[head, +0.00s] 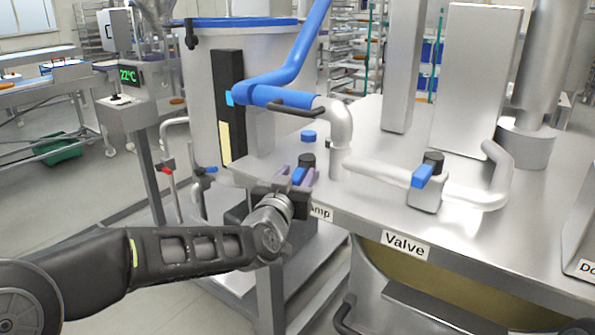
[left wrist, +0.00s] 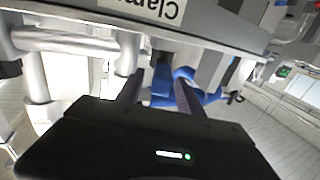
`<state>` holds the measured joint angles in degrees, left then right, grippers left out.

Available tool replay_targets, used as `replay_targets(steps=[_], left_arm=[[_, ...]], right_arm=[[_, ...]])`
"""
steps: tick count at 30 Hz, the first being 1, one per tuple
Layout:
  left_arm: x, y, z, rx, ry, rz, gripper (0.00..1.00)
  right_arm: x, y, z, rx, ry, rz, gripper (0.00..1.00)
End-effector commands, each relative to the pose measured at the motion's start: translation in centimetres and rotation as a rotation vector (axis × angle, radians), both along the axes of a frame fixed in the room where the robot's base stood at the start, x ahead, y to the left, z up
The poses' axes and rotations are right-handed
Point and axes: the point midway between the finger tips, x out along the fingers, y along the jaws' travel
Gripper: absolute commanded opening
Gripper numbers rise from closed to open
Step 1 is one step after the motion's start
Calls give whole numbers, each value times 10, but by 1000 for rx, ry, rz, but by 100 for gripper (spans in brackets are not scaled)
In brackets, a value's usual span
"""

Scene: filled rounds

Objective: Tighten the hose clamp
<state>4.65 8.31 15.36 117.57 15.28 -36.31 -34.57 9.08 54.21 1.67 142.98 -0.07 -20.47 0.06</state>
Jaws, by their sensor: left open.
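The clamp's blue handle (head: 299,176), with a black knob (head: 307,160) behind it, is at the table's front edge above a partly hidden label (head: 321,213) ending in "amp". My left gripper (head: 295,174) is open, its two purple fingers on either side of the blue handle. In the left wrist view the blue handle (left wrist: 162,78) shows between the spread fingers; I cannot tell whether they touch it. A blue hose (head: 310,45) comes down from above to a blue sleeve with a black lever (head: 297,107), beside a bent silver pipe (head: 341,125). My right gripper is not in view.
A second blue handle (head: 423,174) sits on the pipe to the right, above a "Valve" label (head: 405,243). A large steel drum (head: 200,80) stands at left. The tabletop between clamp and valve is mostly clear.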

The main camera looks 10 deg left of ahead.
Motion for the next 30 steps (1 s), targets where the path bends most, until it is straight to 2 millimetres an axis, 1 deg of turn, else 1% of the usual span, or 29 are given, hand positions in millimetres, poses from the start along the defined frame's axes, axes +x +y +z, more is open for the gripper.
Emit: replay_targets(steps=[3, 11, 27, 30], left_arm=[[7, 0, 0, 0, 0, 0, 44], [8, 0, 0, 0, -1, 0, 44], [8, 0, 0, 0, 0, 0, 0], [8, 0, 0, 0, 0, 0, 0]], right_arm=[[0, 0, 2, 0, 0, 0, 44], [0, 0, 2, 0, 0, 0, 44], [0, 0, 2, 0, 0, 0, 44], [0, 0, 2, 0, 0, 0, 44]])
